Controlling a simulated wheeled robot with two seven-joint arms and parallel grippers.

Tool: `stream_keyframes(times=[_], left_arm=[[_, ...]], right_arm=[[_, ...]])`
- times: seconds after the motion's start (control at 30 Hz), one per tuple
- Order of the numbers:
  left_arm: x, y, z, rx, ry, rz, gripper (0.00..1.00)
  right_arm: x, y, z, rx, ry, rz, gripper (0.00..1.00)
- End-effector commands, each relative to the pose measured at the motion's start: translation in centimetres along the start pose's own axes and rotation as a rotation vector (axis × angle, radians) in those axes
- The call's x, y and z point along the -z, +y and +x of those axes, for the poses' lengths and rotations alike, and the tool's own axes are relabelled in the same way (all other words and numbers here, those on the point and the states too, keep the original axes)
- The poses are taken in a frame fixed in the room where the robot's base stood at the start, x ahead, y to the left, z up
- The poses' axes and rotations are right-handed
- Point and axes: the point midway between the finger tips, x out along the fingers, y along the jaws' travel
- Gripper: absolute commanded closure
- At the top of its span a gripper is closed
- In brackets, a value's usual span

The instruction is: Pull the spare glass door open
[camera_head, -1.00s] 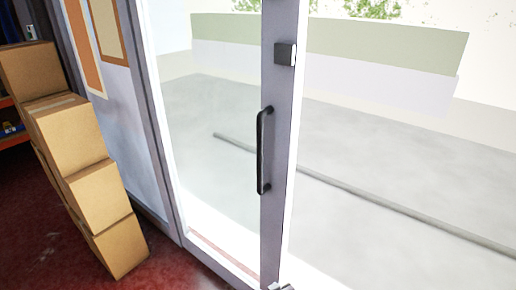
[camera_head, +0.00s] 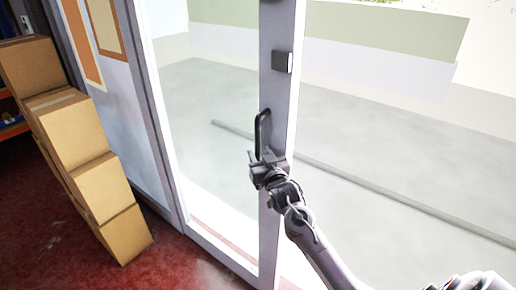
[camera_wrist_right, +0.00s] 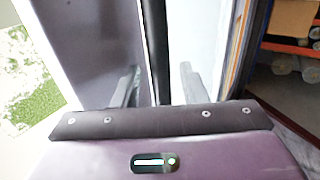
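The glass door (camera_head: 277,95) stands in front of me in the head view, with a pale grey frame and clear panes. Its black upright bar handle (camera_head: 261,125) is on the frame's middle post, and its lower part is hidden behind my right gripper (camera_head: 267,160). In the right wrist view the handle (camera_wrist_right: 156,45) runs down between the two fingers of the right gripper (camera_wrist_right: 160,85). The fingers are spread, with a visible gap on each side of the bar. My left gripper is in neither view.
Stacked cardboard boxes (camera_head: 78,140) stand on the red floor (camera_head: 185,265) at the left, beside the wall. A dark square fitting (camera_head: 282,62) sits on the door post above the handle. Floor between boxes and door is clear.

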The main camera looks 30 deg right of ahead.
Motion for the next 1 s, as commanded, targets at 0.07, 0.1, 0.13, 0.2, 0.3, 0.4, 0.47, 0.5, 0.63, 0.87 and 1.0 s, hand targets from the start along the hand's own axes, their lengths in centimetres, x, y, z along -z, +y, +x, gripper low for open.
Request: stream_keyframes(times=[0.07, 0.1, 0.13, 0.2, 0.3, 0.4, 0.47, 0.5, 0.63, 0.87, 1.0], left_arm=[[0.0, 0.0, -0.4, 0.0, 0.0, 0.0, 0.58], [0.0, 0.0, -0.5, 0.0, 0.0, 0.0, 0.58], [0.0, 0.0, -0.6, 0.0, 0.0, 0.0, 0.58], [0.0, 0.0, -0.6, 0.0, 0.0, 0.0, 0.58], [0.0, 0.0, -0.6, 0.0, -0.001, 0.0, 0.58], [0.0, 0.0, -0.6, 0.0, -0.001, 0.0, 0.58], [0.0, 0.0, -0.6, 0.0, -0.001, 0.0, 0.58], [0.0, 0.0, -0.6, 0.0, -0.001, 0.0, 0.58], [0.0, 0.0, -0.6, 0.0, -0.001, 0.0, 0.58], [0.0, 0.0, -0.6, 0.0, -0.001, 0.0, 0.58], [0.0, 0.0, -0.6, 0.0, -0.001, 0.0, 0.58]], right_arm=[[0.2, 0.0, 1.0, 0.0, 0.0, 0.0, 0.61], [0.1, 0.0, 1.4, 0.0, 0.0, 0.0, 0.61], [0.1, 0.0, 1.6, 0.0, 0.0, 0.0, 0.61], [0.0, 0.0, 2.0, 0.0, -0.001, 0.0, 0.61], [-0.1, 0.0, 2.2, 0.0, -0.001, 0.0, 0.61], [-0.1, 0.0, 2.2, 0.0, -0.001, 0.0, 0.61], [-0.1, 0.0, 2.2, 0.001, -0.001, 0.0, 0.61], [-0.1, 0.0, 2.2, 0.001, -0.001, 0.0, 0.61], [-0.1, 0.0, 2.2, 0.001, -0.001, 0.0, 0.75], [-0.1, 0.0, 2.2, 0.001, -0.001, 0.0, 1.0], [-0.1, 0.0, 2.2, 0.001, -0.001, 0.0, 1.0]])
